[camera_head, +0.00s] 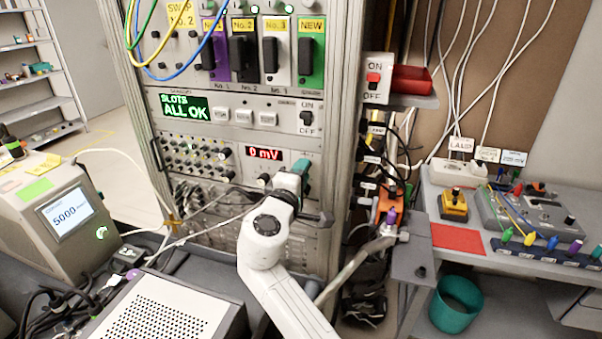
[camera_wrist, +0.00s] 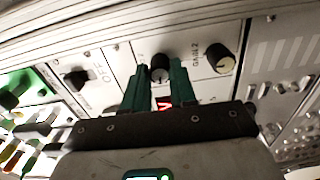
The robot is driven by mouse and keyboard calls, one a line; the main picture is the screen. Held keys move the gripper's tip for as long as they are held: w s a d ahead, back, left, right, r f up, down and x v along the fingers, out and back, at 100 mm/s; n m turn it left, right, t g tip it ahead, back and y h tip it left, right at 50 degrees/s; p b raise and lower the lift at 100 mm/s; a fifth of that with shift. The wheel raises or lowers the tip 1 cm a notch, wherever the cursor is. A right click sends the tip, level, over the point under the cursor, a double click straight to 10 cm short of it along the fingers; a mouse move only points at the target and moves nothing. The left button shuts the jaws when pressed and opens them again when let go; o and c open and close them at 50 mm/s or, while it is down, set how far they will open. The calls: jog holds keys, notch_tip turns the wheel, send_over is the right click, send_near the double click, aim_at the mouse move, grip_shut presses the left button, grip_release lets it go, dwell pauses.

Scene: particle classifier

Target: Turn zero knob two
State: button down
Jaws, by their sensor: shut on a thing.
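My gripper (camera_head: 302,168) is at the rack panel just right of the red "0 mV" display (camera_head: 264,153). A second dark knob (camera_wrist: 222,62), labelled "GAIN 2", stands free to the right of the fingers in the wrist view. Part of the red display (camera_wrist: 161,103) shows between the fingers. In the head view my gripper hides the held knob.
An ON/OFF switch (camera_head: 306,118) sits above the display panel. A green screen (camera_head: 183,107) reads "SLOTS ALL OK". The rack's right upright (camera_head: 343,130) is close beside my gripper. Another knob (camera_head: 264,180) lies below the display. Cables hang at left.

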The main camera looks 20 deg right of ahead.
jog(key=shift+a+f, duration=0.1)
jog(key=c, duration=0.9)
grip_release()
jog(key=shift+s, duration=0.1)
jog(key=b+v, duration=0.1)
jog(key=v, duration=0.9)
jog(key=shift+s+a+b, duration=0.2)
jog(key=shift+s+b, duration=0.05)
jog(key=shift+b, duration=0.15)
